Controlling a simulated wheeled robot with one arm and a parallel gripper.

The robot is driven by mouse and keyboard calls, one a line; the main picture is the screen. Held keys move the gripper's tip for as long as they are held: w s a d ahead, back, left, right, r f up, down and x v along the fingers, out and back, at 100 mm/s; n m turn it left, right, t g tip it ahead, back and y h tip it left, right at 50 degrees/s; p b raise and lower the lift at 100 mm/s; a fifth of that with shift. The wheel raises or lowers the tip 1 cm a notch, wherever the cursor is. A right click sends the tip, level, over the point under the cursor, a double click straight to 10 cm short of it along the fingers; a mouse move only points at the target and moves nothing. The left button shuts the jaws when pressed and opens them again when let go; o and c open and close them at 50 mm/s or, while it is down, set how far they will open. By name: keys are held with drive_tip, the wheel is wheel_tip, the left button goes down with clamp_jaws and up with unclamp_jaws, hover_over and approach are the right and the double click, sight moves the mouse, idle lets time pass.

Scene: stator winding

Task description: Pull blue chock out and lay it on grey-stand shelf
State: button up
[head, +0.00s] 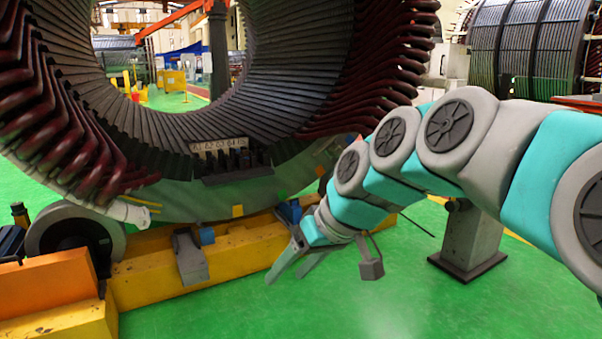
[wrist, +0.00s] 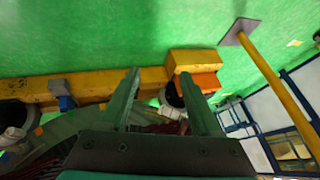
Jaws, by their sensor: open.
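A small blue block (head: 207,236), likely the chock, sits behind a grey bracket (head: 190,258) on the yellow beam under the stator (head: 160,190). More blue (head: 290,212) shows on the beam, partly hidden by my arm. In the wrist view, one blue block (wrist: 66,102) sits against a grey bracket left of my fingers; I cannot tell which blue piece it is. My gripper (head: 292,268) is open and empty, in front of the beam, right of the bracket. It also shows in the wrist view (wrist: 160,80). A grey stand (head: 470,235) is at the right, its top hidden by my arm.
A roller (head: 75,240) and an orange block (head: 50,280) stand at the left end of the yellow beam (head: 240,250). A yellow post (wrist: 275,85) rises from a grey plate in the wrist view.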

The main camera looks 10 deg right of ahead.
drive_tip(key=s+d+f+m+g+h+p, duration=0.1)
drive_tip(key=s+d+f+m+g+h, duration=0.1)
drive_tip(key=s+d+f, duration=0.3)
drive_tip(key=s+d+f+m+g+h+p, duration=0.1)
drive_tip(key=s+d+f+m+g+h, duration=0.2)
drive_tip(key=s+f, duration=0.8)
drive_tip(key=s+d, duration=0.2)
drive_tip(key=s, duration=0.6)
drive_tip(key=shift+s+d+f+g+h, duration=0.15)
drive_tip(key=shift+f+g+h, duration=0.05)
drive_tip(key=shift+g+h, duration=0.1)
